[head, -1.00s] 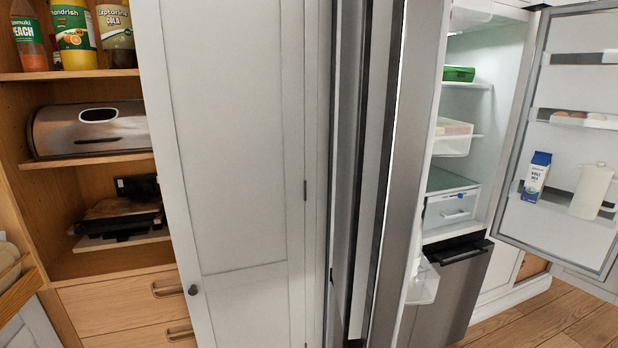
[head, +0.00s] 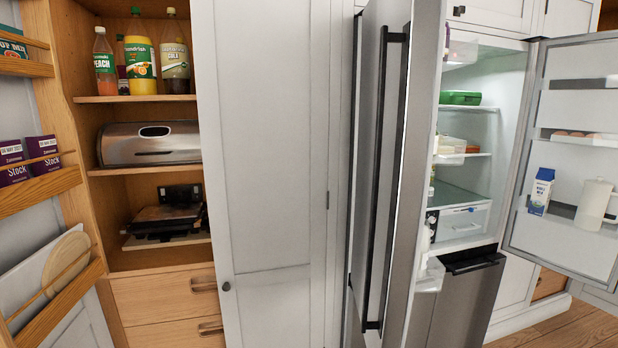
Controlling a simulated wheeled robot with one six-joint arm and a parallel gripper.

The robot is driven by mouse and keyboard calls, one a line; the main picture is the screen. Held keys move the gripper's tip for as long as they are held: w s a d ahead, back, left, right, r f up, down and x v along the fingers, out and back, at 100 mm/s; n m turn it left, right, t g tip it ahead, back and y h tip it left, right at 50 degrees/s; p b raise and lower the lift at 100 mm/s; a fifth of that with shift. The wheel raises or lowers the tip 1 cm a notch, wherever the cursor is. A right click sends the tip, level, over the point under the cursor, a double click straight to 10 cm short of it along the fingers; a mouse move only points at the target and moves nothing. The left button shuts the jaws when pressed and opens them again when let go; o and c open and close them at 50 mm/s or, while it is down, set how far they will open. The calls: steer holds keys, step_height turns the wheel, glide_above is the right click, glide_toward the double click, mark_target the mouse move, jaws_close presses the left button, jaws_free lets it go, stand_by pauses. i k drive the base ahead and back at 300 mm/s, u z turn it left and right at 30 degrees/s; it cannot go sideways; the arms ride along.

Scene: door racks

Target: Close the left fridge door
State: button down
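The left fridge door (head: 425,150) stands open in the head view, seen nearly edge-on, with its steel front turned to the left. A long dark vertical handle (head: 388,190) runs down that front. Bins with items show on its inner side. The fridge interior (head: 470,130) is visible to the right of this door, with shelves, a green box and a clear drawer. The right fridge door (head: 568,150) is also open, swung out to the right. My gripper is not in view.
A white cupboard door (head: 270,160) stands left of the fridge. Further left is an open wooden pantry (head: 150,255) with bottles, a metal bread bin (head: 150,144) and drawers. A pantry door with wooden racks (head: 45,190) stands at the far left. Wooden floor (head: 540,325) shows at lower right.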

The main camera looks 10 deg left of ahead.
mark_target(402, 64)
steer(key=u, duration=0.25)
steer(key=i, duration=0.5)
steer(key=z, duration=0.05)
steer(key=k, duration=0.45)
steer(key=u, duration=1.15)
steer(key=i, duration=0.35)
steer(key=u, duration=0.6)
